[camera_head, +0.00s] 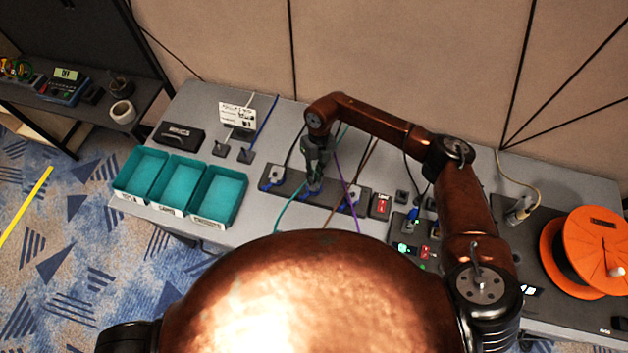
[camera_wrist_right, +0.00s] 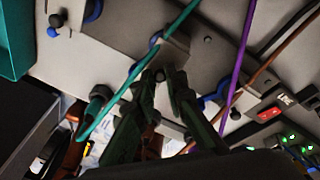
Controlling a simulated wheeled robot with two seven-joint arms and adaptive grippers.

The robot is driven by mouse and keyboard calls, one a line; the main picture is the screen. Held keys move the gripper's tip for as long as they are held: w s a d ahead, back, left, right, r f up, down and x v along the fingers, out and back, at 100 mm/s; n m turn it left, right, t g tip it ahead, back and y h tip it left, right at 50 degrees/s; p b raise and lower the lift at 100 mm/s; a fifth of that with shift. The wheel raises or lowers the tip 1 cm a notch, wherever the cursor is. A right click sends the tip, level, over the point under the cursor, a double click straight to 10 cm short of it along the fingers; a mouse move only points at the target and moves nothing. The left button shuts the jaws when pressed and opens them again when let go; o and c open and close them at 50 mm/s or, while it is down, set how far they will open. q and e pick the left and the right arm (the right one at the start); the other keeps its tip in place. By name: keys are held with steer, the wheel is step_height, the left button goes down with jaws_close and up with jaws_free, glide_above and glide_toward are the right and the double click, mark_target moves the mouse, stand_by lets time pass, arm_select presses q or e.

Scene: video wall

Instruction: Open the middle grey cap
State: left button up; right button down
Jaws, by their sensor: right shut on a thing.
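My right gripper (camera_head: 315,187) reaches down from above onto the dark strip (camera_head: 329,197) on the table and hides most of the middle station there. In the right wrist view its two fingers (camera_wrist_right: 165,76) meet at the edge of a grey square cap (camera_wrist_right: 177,50), shut on it. The cap's exact angle is hard to tell. A left grey piece (camera_head: 277,174) with blue beside it and a right one (camera_head: 352,200) stand on the same strip. My left gripper is not in view.
Teal (camera_wrist_right: 142,62), purple (camera_wrist_right: 240,50) and brown (camera_wrist_right: 268,62) cables run close around the fingers. Teal trays (camera_head: 219,196) stand at left. A red switch (camera_head: 381,204) and lit panel (camera_head: 404,247) lie at right, with an orange reel (camera_head: 596,240) beyond.

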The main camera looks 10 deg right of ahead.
steer(key=g+b, duration=0.1)
steer(key=b, duration=0.1)
steer(key=w+g+y+b, duration=0.1)
steer(key=g+b, duration=0.1)
steer(key=b, duration=0.1)
steer(key=shift+w+d, duration=0.25)
steer(key=shift+w+d+r+g+y+b, duration=0.1)
steer(key=shift+w+r+g+y+b, duration=0.15)
steer(key=shift+b, duration=0.4)
steer(key=shift+s, duration=0.1)
steer(key=c, duration=2)
jaws_free()
steer(key=shift+o, duration=0.2)
steer(key=shift+r, duration=0.1)
steer(key=v, duration=1.1)
steer(key=shift+w+r, duration=0.25)
steer(key=shift+w, duration=0.1)
steer(key=shift+d, duration=0.15)
